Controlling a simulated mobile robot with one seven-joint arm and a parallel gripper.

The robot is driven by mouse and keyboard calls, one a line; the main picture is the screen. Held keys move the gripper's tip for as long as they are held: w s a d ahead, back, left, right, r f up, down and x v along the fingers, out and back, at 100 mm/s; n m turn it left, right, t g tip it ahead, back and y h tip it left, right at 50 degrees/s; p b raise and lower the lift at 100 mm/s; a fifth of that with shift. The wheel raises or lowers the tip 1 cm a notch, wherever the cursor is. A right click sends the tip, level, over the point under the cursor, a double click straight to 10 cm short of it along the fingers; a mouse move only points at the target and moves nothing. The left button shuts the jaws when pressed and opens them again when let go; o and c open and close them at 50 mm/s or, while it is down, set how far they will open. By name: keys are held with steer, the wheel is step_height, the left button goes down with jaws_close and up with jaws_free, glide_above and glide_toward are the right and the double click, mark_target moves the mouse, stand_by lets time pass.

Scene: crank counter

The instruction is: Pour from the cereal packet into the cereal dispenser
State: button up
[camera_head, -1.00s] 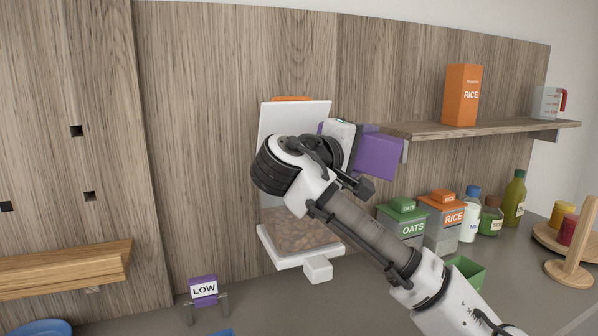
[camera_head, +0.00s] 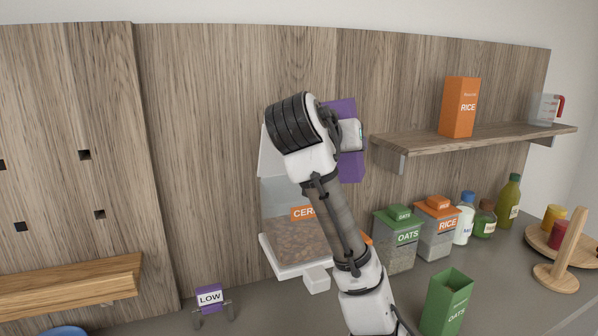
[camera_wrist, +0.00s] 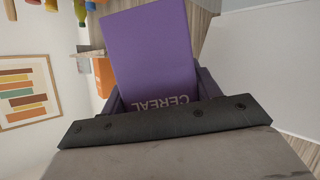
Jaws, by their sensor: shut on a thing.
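The purple cereal packet (camera_head: 350,165) is held at the far side of my wrist, beside the upper right of the dispenser in the head view. It stands nearly upright there. In the wrist view the packet (camera_wrist: 155,55) fills the middle, with its CEREAL lettering upside down. My gripper (camera_wrist: 160,95) is shut on the packet; the arm hides the fingers in the head view. The cereal dispenser (camera_head: 285,195) is on the wood wall, with an orange CEREAL label and brown cereal in its lower part. My arm covers its upper right, so its top opening is hidden.
A wall shelf (camera_head: 450,141) with an orange rice box (camera_head: 460,106) is to the right. Below stand an oats canister (camera_head: 398,240), a rice canister (camera_head: 438,228), bottles and a green oats box (camera_head: 446,303). A purple LOW sign (camera_head: 209,298) stands at lower left.

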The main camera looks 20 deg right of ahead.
step_height(320, 180, up, 3)
steer(key=p, duration=0.3)
steer(key=shift+f, duration=0.1)
stand_by(0.3)
steer(key=shift+w, duration=0.1)
